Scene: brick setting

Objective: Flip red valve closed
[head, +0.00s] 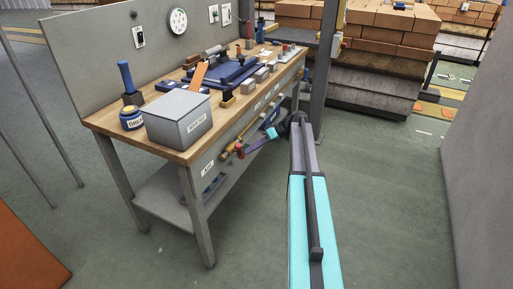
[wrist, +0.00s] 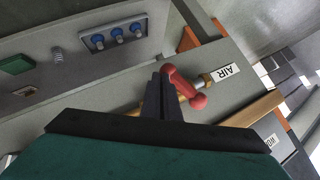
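The red valve (wrist: 186,88) is a T-shaped handle on a brass fitting at the front of the workbench, beside a white label reading AIR (wrist: 225,73). In the head view the red valve (head: 239,148) is a small red spot under the bench's front edge. My gripper (wrist: 161,82) has its dark fingers close together, with no object visible between them. They are right beside the left side of the red handle in the wrist view. I cannot tell whether they touch it. In the head view my gripper (head: 246,151) reaches in from the right.
A yellowish pipe (wrist: 254,108) runs along the bench front by the valve. Brick stacks (head: 385,30) stand behind. The floor right of the bench is clear.

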